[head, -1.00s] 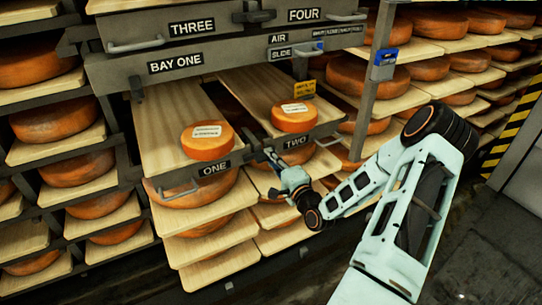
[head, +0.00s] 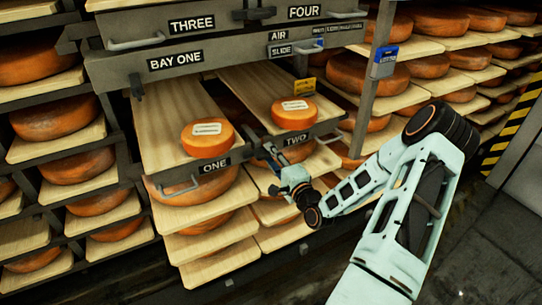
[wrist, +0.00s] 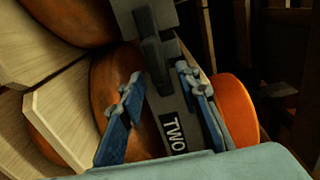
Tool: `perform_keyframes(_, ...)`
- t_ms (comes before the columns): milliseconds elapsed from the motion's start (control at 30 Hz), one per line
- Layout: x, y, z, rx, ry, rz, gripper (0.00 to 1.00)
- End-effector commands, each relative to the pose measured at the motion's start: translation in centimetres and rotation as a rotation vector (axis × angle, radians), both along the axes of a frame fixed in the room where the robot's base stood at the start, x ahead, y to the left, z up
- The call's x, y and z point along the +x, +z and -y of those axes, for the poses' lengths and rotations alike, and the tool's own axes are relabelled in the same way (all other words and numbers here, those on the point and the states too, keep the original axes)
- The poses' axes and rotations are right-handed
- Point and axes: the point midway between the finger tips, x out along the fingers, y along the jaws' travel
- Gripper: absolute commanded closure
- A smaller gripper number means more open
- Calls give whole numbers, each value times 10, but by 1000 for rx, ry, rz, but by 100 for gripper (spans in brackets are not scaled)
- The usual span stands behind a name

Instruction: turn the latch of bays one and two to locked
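The bay one board (head: 165,110) and bay two board (head: 245,90) each hold an orange cheese wheel, one at the front of bay one (head: 207,140) and one at the front of bay two (head: 293,118). The front rails carry the labels ONE (head: 214,166) and TWO (head: 296,140). My gripper (head: 273,152) is at the rail between these labels. In the wrist view its two blue fingers (wrist: 163,112) are apart with nothing gripped. A dark latch handle (wrist: 155,62) is just beyond them on the grey rail. Its exact setting is hard to tell.
Upper drawers labelled THREE (head: 192,27) and FOUR (head: 304,12) stand above, with handles jutting out. Racks of cheese wheels on boards stand left and right. A grey post (head: 372,90) with a blue box (head: 384,63) is right of bay two.

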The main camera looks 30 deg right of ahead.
Motion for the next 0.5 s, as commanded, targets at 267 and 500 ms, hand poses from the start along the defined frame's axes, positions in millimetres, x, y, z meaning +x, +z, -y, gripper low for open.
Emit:
perform_keyframes(267, -16, 0, 2, -1, -2, 0, 70)
perform_keyframes(500, -67, 0, 4, 1, -4, -2, 70)
